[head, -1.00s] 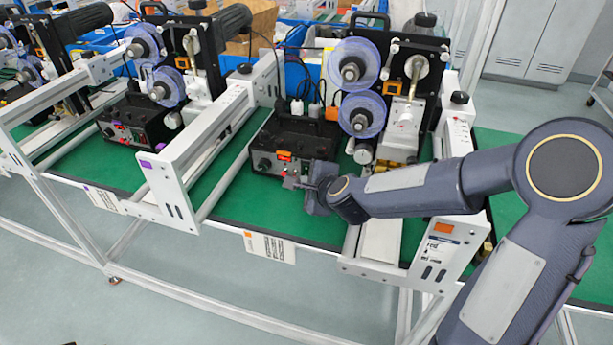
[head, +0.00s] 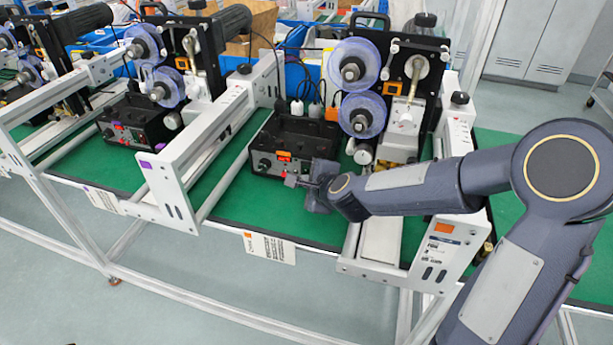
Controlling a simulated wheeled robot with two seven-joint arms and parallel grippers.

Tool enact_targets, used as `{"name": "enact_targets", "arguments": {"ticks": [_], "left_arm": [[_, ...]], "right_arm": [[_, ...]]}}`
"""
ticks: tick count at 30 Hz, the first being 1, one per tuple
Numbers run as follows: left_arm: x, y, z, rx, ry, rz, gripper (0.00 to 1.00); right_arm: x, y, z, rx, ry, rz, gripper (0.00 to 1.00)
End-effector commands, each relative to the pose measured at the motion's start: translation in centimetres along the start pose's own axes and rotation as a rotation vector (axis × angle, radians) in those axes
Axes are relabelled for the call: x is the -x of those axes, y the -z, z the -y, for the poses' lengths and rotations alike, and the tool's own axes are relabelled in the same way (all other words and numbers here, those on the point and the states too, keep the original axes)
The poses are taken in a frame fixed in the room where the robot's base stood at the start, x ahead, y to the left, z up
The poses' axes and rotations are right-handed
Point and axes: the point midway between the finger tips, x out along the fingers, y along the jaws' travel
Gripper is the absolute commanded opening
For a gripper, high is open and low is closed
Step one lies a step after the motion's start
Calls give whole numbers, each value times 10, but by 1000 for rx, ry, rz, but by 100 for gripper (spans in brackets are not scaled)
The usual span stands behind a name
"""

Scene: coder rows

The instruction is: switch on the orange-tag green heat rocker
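The orange-tag control box (head: 292,137) is a black box on the green bench top, with an orange label (head: 284,156) on its front panel. A dark knob (head: 264,164) is at the panel's left end. My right gripper (head: 294,181) is at the lower right of this panel, very close to it; I cannot tell whether it touches. A small red spot shows at its fingertips. Its fingers are too small to tell open from shut. I cannot make out the green heat rocker; the panel's right part is partly behind the gripper. My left gripper is not in view.
A similar box with a purple tag (head: 118,125) stands at the left. A coder machine with blue reels (head: 354,66) stands behind my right arm. White frame rails (head: 185,165) flank the box. Green bench top (head: 245,205) is clear in front of it.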

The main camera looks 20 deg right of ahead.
Motion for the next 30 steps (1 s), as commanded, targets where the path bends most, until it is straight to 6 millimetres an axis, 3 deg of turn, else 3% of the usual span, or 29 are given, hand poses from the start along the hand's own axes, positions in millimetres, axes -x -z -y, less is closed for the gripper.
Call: {"name": "enact_targets", "arguments": {"ticks": [30], "left_arm": [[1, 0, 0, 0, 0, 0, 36]], "right_arm": [[14, -11, -10, 1, 0, 1, 0]]}}
